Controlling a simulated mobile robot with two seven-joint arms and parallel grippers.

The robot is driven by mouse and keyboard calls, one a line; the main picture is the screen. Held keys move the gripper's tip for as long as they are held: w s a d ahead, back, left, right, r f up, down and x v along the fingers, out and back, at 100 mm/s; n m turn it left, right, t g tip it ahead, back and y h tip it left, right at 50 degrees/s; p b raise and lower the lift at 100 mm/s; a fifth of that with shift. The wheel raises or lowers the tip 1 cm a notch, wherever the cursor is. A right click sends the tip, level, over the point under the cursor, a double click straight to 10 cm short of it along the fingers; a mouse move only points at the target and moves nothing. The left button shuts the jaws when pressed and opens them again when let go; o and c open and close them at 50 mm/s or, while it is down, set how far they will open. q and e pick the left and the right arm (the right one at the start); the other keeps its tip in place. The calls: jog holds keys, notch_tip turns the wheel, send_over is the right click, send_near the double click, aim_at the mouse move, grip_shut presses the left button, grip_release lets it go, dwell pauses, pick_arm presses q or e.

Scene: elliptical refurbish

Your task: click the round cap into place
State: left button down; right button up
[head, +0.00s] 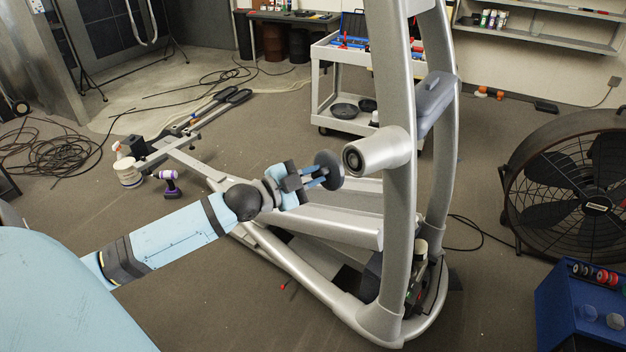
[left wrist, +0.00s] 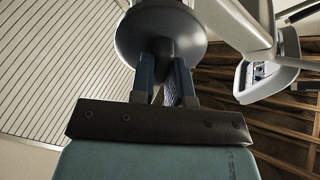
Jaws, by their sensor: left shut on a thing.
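The round cap (head: 329,169) is a dark grey disc. My left gripper (head: 318,177) is shut on it from behind and holds it in the air. In the head view the cap is just left of the open end of a grey tube (head: 353,159) on the elliptical's frame (head: 398,190). A small gap shows between the cap and the tube's dark round opening. In the left wrist view the cap (left wrist: 160,35) sits at the tips of the two blue fingers, with the pale frame behind it to the right. My right gripper is in neither view.
A white tool cart (head: 340,95) stands behind the elliptical. A large black fan (head: 570,180) and a blue box (head: 575,315) are at the right. A purple drill (head: 169,184), a white tub (head: 127,172) and cables (head: 50,145) lie on the floor at the left.

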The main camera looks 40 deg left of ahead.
pick_arm(q)
jog(key=shift+a+f+b+x, duration=0.15)
jog(key=shift+b+x, duration=0.35)
jog(key=shift+x, duration=0.85)
jog(key=shift+a+f+b+x, duration=0.1)
jog(key=shift+b+x, duration=0.4)
jog(key=shift+x, duration=0.85)
jog(key=shift+w, duration=0.2)
jog(key=shift+w+d, duration=0.15)
jog(key=shift+w, duration=0.4)
jog(key=c, duration=1)
grip_release()
jog(key=shift+f, duration=0.1)
jog(key=b, duration=0.2)
send_near(332, 169)
jog(key=shift+w+a+f, duration=0.1)
jog(key=shift+a+f, duration=0.55)
jog(key=shift+a, duration=0.05)
jog(key=shift+w+a+f, duration=0.15)
jog(key=shift+a+f, duration=0.45)
jog(key=shift+a, duration=0.1)
